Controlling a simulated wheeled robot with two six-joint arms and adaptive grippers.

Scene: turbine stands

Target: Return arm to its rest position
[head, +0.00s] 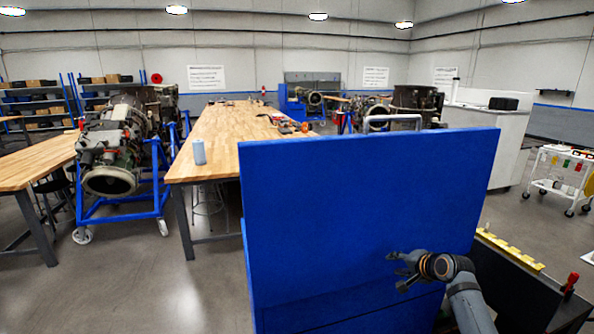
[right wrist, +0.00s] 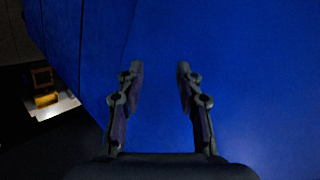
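My right gripper (head: 398,268) is at the lower right of the head view, in front of a large blue panel (head: 350,190). In the right wrist view the two fingers of my right gripper (right wrist: 157,75) are apart with nothing between them. The blue panel (right wrist: 255,80) fills most of that view beyond the fingertips. I cannot tell the exact gap between the fingertips and the panel. My left gripper is not in view.
A turbine on a blue wheeled stand (head: 150,207) is at the left. A dark bench with yellow parts (head: 510,248) is right of my arm. Grey floor (head: 120,290) is clear at lower left.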

